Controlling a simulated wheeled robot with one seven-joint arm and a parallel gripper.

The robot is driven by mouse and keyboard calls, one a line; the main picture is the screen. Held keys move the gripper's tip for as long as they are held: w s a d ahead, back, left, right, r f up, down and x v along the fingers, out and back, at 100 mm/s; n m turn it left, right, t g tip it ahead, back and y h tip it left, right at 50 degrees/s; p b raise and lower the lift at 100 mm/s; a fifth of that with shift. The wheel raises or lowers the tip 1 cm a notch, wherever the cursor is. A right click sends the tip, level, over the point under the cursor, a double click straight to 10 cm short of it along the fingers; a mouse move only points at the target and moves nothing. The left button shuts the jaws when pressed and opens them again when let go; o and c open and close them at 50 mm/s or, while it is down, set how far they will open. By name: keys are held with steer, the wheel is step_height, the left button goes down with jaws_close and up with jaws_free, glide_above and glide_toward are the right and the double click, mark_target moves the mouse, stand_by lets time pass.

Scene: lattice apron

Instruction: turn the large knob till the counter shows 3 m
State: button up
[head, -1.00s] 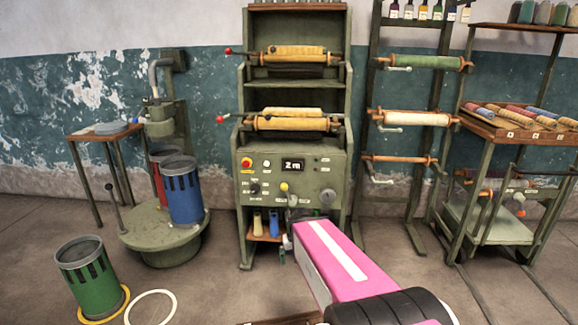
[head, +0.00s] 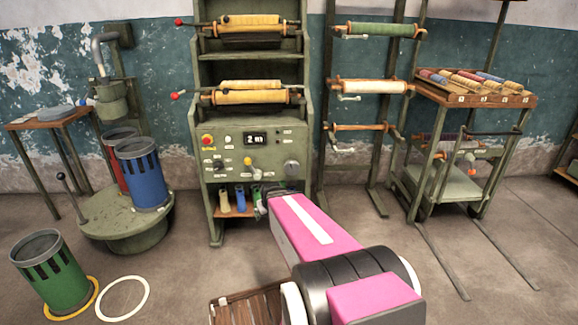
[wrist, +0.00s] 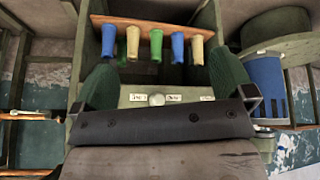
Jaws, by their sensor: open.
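The green machine's control panel (head: 225,148) stands ahead in the head view. Its counter (head: 255,139) reads 2 m. The large grey round knob (head: 291,168) is at the panel's lower right, with nothing gripping it. My pink arm reaches in from below, and my gripper (head: 260,206) is low in front of the panel's lower edge, left of and below the knob. In the wrist view my gripper (wrist: 165,80) is open, its green fingers wide apart and empty. A small pale round knob (wrist: 156,99) shows between them; I cannot match it surely to the head view.
A green bin (head: 50,275) stands front left; a sample cart (head: 472,100) stands right.

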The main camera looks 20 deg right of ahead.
steer(key=w+d+r+n+t+h, duration=0.1)
steer(key=w+d+n+t+h, duration=0.1)
steer(key=w+d+t, duration=0.55)
steer(key=t+h, duration=0.3)
steer(key=t, duration=0.2)
glide_toward(292, 170)
steer(key=w, duration=0.2)
steer(key=shift+n+g, duration=0.25)
steer(key=shift+n, duration=0.15)
steer(key=x, duration=1.1)
steer(key=shift+d+r, duration=0.3)
steer(key=shift+s, duration=0.1)
steer(key=c, duration=0.7)
